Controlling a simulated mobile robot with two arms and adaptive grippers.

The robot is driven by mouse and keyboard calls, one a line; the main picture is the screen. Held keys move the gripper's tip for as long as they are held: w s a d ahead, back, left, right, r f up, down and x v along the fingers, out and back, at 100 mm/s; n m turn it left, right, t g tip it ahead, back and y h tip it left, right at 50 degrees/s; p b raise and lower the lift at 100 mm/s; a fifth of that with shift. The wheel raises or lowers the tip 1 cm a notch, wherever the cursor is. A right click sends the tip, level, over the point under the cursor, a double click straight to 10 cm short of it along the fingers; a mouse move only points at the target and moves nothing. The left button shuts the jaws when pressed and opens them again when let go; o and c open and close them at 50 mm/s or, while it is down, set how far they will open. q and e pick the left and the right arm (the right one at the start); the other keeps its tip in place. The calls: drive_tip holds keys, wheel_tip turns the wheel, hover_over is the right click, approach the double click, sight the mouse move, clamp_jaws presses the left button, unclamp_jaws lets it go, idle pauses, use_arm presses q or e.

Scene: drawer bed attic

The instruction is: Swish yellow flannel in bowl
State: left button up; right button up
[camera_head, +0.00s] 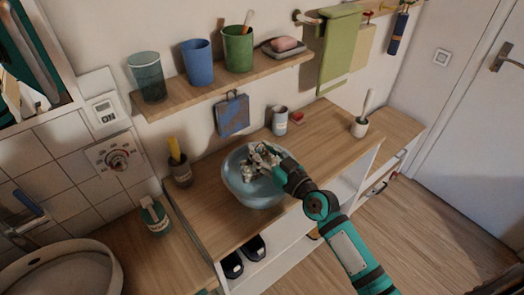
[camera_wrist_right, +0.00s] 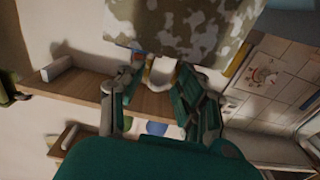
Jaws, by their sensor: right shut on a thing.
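A pale blue bowl (camera_head: 252,197) stands on the wooden counter. My right gripper (camera_head: 274,163) reaches into its top from the right. It is shut on a mottled olive and white cloth (camera_head: 259,153), which sits bunched at the bowl's opening. The same cloth (camera_wrist_right: 190,22) fills the top of the right wrist view, just beyond my right gripper's fingertips (camera_wrist_right: 158,85). It looks patchy rather than plain yellow. Whether it touches the bowl's bottom is hidden. My left gripper is out of view.
A grey cup (camera_head: 280,121) stands behind the bowl and a brown holder (camera_head: 180,172) to its left. A shelf (camera_head: 178,97) with several cups hangs above. Green (camera_head: 337,55) and pale yellow (camera_head: 358,48) cloths hang at right. The counter right of the bowl is mostly clear.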

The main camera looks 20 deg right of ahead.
drive_tip(key=shift+d, duration=0.1)
idle(0.3)
drive_tip(key=shift+w+d+f+b, duration=0.1)
drive_tip(key=shift+w+d+b, duration=0.25)
drive_tip(key=shift+d+b, duration=0.35)
drive_tip(key=shift+p, duration=0.35)
drive_tip(key=a, duration=0.1)
drive_tip(key=s+a+p, duration=0.1)
drive_tip(key=shift+a+r+p, duration=0.2)
drive_tip(key=shift+a+p, duration=0.1)
drive_tip(key=shift+a, duration=0.05)
drive_tip(key=shift+s+a+f, duration=0.1)
drive_tip(key=shift+s+a, duration=0.1)
drive_tip(key=shift+a, duration=0.2)
drive_tip(key=shift+w+d+f+b, duration=0.15)
drive_tip(key=shift+w+d+b, duration=0.15)
drive_tip(key=shift+d, duration=0.7)
drive_tip(key=shift+w, duration=0.1)
